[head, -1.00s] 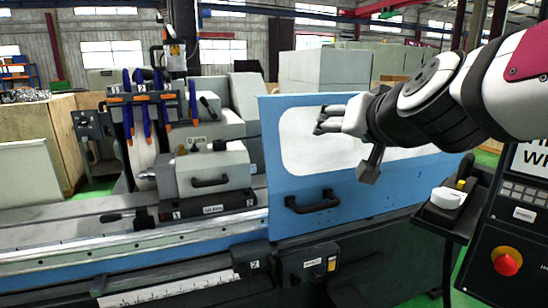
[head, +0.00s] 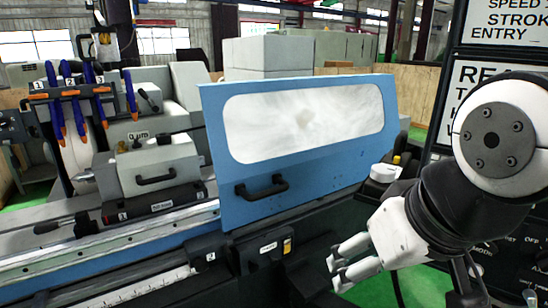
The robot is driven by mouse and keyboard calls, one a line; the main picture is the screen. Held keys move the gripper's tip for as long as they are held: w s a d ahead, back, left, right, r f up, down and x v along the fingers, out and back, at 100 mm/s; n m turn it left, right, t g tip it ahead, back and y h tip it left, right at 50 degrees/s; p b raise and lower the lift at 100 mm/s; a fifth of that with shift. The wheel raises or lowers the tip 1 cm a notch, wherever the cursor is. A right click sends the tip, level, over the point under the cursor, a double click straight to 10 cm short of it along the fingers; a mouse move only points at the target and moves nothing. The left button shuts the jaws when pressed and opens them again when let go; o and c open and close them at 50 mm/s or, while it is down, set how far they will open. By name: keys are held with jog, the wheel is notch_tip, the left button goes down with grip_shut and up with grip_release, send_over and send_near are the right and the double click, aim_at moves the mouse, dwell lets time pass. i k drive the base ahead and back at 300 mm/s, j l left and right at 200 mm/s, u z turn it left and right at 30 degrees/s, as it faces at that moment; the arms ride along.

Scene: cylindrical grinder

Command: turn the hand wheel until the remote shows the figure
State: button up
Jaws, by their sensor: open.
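No hand wheel can be made out in the head view; my arm covers the lower right of the machine front. My gripper (head: 336,268) is open and empty at the lower centre right. Its pale fingers point left, in front of the dark machine front and below the blue door.
The blue sliding door (head: 215,150) with a pale window and black handle (head: 262,188) fills the middle. A small shelf with a white round object (head: 385,172) is right of it. A control panel with signs (head: 505,25) stands at the right, partly behind my arm. Green floor shows below.

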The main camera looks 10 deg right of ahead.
aim_at(381, 173)
jog(key=i+l, duration=0.1)
jog(key=i, duration=0.4)
jog(key=i+l+z, duration=0.15)
jog(key=i, duration=0.3)
jog(key=i+z, duration=0.15)
jog(key=z, duration=0.2)
jog(key=i+z, duration=0.15)
jog(key=z, duration=0.2)
